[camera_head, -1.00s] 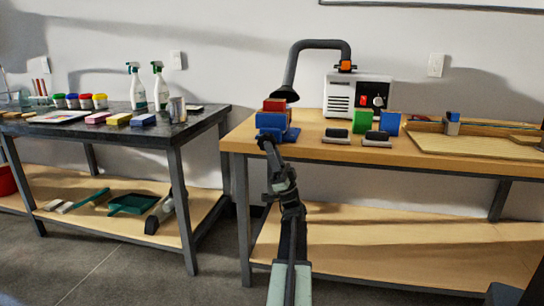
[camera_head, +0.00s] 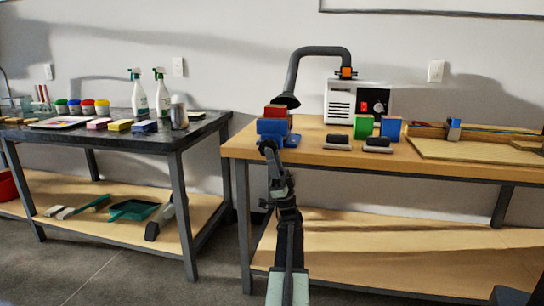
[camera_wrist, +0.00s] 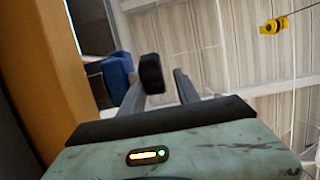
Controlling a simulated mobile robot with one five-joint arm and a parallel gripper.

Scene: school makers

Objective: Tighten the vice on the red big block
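The blue vice (camera_head: 272,127) stands at the left front corner of the wooden workbench. The red big block (camera_head: 276,110) sits at the top of the vice; whether the jaws touch it I cannot tell. My gripper (camera_head: 268,148) is at the front of the vice, by the bench edge. In the wrist view, part of the blue vice (camera_wrist: 117,75) shows with its black knob (camera_wrist: 151,73). My gripper's fingers (camera_wrist: 162,86) are apart, with the knob near the left finger and a gap to the right finger. The red block is not visible there.
A black extractor hose (camera_head: 289,98) hangs just behind the vice. A green block (camera_head: 363,127), a blue block (camera_head: 391,128) and two black-and-grey items stand to the right on the workbench (camera_head: 440,168). A dark table (camera_head: 165,137) with bottles and sponges stands left, across a gap.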

